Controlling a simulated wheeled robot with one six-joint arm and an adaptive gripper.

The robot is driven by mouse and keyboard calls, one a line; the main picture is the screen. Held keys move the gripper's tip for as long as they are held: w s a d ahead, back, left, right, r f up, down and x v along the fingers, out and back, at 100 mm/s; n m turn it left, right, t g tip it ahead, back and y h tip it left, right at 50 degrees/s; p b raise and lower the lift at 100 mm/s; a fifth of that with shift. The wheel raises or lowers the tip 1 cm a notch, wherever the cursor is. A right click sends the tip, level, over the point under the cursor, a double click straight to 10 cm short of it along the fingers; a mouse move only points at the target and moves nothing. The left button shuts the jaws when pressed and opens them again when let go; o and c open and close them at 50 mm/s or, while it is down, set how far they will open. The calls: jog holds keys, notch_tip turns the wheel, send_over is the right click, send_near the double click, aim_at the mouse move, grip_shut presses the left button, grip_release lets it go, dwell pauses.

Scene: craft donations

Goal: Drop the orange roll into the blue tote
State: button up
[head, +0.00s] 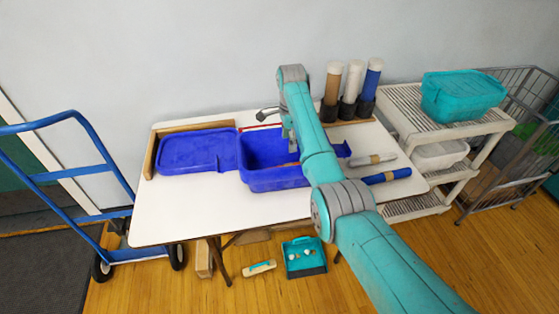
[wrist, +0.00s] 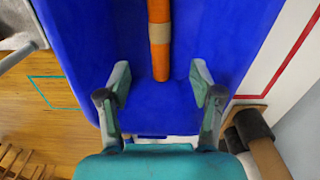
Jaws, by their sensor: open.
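The blue tote (head: 272,183) stands open on the white table, and its blue inside fills much of the wrist view (wrist: 95,60). The orange roll (wrist: 160,62), with a tan band around it, lies inside the tote in the wrist view. A small brownish-orange bit of it shows in the head view (head: 286,164). My gripper (wrist: 160,84) is open over the tote, with its fingers apart on either side of the roll's near end and not closed on it. In the head view my arm hides part of the tote's right side.
A blue lid (head: 198,150) lies left of the tote. A grey roll (head: 373,159) and a blue roll (head: 388,176) lie to the right. Upright rolls (head: 350,85) stand in dark holders at the back. A white shelf (head: 405,100) bears a teal bin (head: 462,97).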

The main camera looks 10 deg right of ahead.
notch_tip(320, 180, up, 8)
jog(key=shift+f, duration=0.25)
dwell(0.5)
